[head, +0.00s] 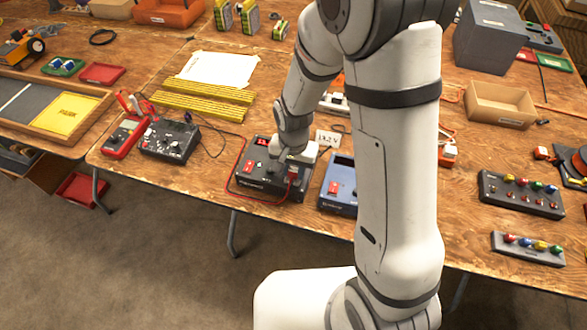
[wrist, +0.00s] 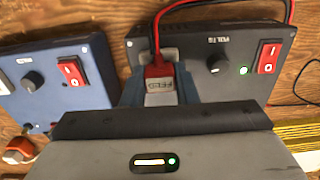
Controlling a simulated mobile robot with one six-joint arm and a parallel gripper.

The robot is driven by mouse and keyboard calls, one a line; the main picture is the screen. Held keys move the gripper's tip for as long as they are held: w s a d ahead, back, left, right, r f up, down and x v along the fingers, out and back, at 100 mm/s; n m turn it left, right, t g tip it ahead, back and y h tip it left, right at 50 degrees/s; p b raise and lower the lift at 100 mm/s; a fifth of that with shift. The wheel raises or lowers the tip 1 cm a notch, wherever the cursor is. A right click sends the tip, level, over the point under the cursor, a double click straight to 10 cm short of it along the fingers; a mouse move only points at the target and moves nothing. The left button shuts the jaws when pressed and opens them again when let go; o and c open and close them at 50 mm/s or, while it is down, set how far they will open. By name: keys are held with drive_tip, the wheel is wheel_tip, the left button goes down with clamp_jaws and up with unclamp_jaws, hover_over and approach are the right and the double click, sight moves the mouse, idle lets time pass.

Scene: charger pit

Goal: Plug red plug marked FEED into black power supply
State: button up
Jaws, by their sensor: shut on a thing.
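The black power supply (head: 262,185) stands near the table's front edge, left of my forearm. In the wrist view it (wrist: 215,45) fills the upper right, with a knob, a red rocker switch and a lit green lamp. My gripper (head: 294,166) is at its right front side, shut on the red plug (head: 292,177). In the wrist view the plug (wrist: 158,72), with a pale label, sits between the fingertips (wrist: 157,88) against the supply's face. Its lead runs up over the supply. The socket is hidden, so I cannot tell how deep the plug sits.
A blue power supply (head: 338,187) stands close to the right, partly behind my arm. A black box with knobs (head: 168,142) and a red meter (head: 122,137) stand to the left. Yellow rulers (head: 205,98) lie behind. A red lead (head: 238,163) loops around the black supply.

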idle(0.4)
drive_tip(key=o, duration=1.1)
drive_tip(key=shift+c, duration=0.2)
drive_tip(key=shift+o, duration=0.5)
drive_tip(key=shift+o, duration=1.2)
drive_tip(key=shift+r+p, duration=2.6)
drive_tip(key=shift+r, duration=1.1)
